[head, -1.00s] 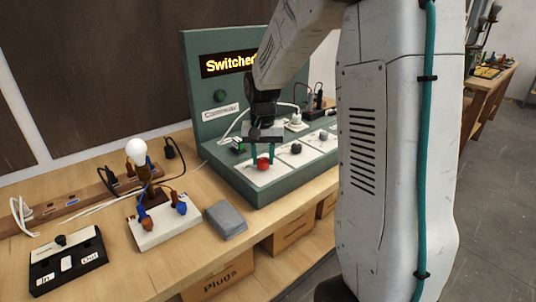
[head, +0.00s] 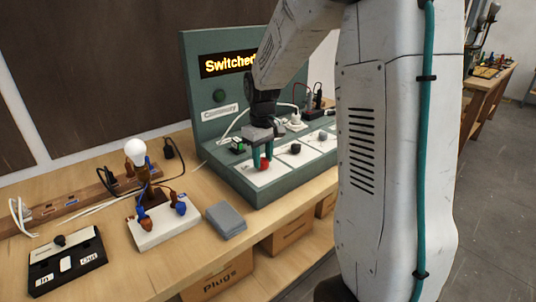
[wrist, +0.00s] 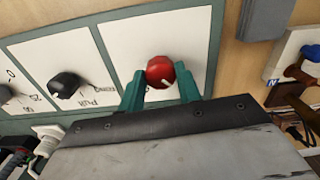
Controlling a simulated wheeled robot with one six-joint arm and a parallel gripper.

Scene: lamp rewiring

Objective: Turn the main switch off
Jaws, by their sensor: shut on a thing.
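The red round knob (head: 264,163), the main switch by its look, sits on a white plate at the near left end of the green console (head: 252,191). My gripper (head: 262,163) reaches down over it with its teal fingers on either side, shut on the knob. In the wrist view the red knob (wrist: 160,71) lies between the two fingertips (wrist: 160,77), with a white pointer line on its face. The display (head: 228,64) shows "Switched" in yellow letters; the rest is hidden behind my arm.
Black knobs (head: 295,149) stand on plates to the right of the red one. A lamp board with a white bulb (head: 135,146), a grey block (head: 226,220) and a black switch box (head: 68,262) are on the wooden bench to the left. My arm hides part of the console.

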